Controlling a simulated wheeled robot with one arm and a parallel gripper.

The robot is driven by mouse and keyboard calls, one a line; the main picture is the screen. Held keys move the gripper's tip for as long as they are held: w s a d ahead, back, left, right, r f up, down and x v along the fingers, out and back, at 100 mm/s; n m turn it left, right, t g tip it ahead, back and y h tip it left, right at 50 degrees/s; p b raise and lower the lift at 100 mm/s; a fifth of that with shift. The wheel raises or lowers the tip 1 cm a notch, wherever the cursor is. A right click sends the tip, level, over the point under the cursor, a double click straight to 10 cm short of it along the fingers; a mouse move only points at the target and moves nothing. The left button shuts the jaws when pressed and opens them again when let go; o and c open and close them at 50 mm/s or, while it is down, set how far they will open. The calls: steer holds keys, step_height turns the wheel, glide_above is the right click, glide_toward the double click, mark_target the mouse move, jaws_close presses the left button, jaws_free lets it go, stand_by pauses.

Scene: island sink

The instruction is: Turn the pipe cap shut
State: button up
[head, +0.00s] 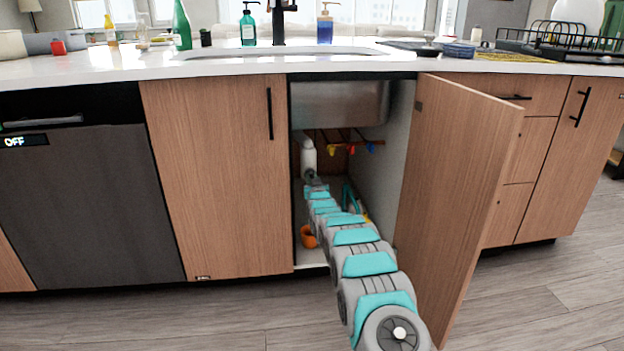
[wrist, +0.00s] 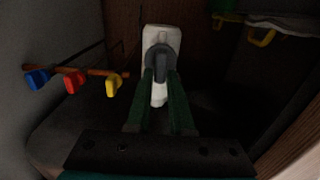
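The grey pipe cap (wrist: 161,47) sits against a white pipe piece (wrist: 159,96) in the middle of the wrist view. My gripper (wrist: 161,74) reaches it with two dark green fingers. The fingers stand a little apart, with their tips at the lower part of the cap. I cannot tell whether they press on it. In the head view, my arm runs into the open cabinet below the sink, towards a white upright part (head: 308,155) there. My arm hides the cap and the gripper in that view.
Blue (wrist: 38,79), red (wrist: 73,82) and yellow (wrist: 113,85) valve handles sit on a copper pipe beside the gripper. The open cabinet door (head: 455,190) stands right of my arm. An orange object (head: 307,237) lies on the cabinet floor. The steel sink basin (head: 338,104) hangs above.

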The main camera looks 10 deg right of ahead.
jaws_close()
steer(key=shift+m, duration=0.3)
steer(key=m+p, duration=0.1)
steer(key=m, duration=0.4)
steer(key=d+m+p, duration=0.1)
steer(key=m, duration=0.5)
steer(key=f+m+p, duration=0.1)
steer(key=m, duration=0.5)
steer(key=shift+d+p, duration=0.15)
steer(key=shift+p, duration=0.25)
steer(key=shift+m, duration=0.3)
